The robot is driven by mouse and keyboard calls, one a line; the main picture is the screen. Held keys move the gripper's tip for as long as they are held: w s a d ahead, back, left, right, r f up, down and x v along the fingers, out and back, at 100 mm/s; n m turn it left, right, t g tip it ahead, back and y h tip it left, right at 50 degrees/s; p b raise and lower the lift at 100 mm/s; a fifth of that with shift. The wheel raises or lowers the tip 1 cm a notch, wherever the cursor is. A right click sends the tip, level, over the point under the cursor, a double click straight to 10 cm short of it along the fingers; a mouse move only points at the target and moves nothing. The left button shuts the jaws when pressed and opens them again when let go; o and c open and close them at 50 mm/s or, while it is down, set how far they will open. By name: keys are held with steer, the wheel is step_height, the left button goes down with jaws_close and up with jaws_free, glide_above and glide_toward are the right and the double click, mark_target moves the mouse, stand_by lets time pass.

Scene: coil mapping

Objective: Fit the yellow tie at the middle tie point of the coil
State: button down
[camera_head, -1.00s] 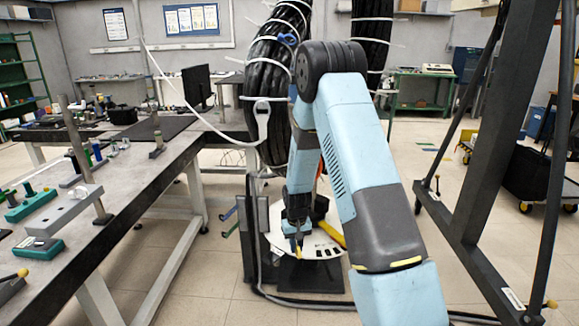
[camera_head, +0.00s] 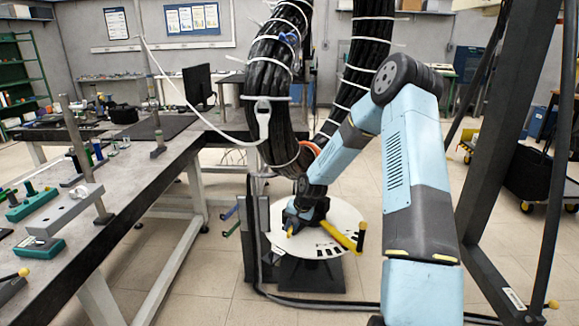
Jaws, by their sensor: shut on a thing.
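The coil (camera_head: 268,75) is a thick black cable bundle that hangs left of my arm, bound with several white ties. Its second run (camera_head: 365,60) hangs to the right, partly behind my arm. A blue piece sits high on the left run. My gripper (camera_head: 291,227) points down low over the round white plate, below the coil and apart from its upper runs. It is shut on a small yellow piece, seemingly the yellow tie (camera_head: 290,231). Its fingers are small and mostly hidden by my wrist. I cannot tell which tie point is the middle one.
The white plate (camera_head: 335,213) stands on a dark base, with a yellow bar (camera_head: 340,236) across it. An orange band (camera_head: 311,148) shows beside the coil's lower part. A workbench (camera_head: 130,185) is at left, a dark frame (camera_head: 500,150) at right. Floor cables run in front.

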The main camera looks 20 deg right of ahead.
step_height(320, 180, up, 2)
steer(key=w+r+m+t+y, duration=0.1)
steer(key=w+m+t, duration=0.2)
steer(key=m+t+h, duration=0.2)
steer(key=m+t, duration=0.4)
steer(key=t, duration=1)
glide_toward(277, 144)
steer(key=shift+w+a+r+h, duration=0.15)
steer(key=shift+w+r, duration=0.15)
steer(key=shift+w, duration=0.3)
steer(key=shift+w+d+r+h, duration=0.15)
steer(key=shift+w+r, duration=0.15)
steer(key=shift+w, duration=0.35)
steer(key=shift+w+a, duration=0.15)
steer(key=shift+a, duration=0.05)
steer(key=shift+x, duration=0.8)
steer(key=shift+x, duration=0.75)
steer(key=c, duration=1)
jaws_free()
steer(key=shift+c, duration=0.2)
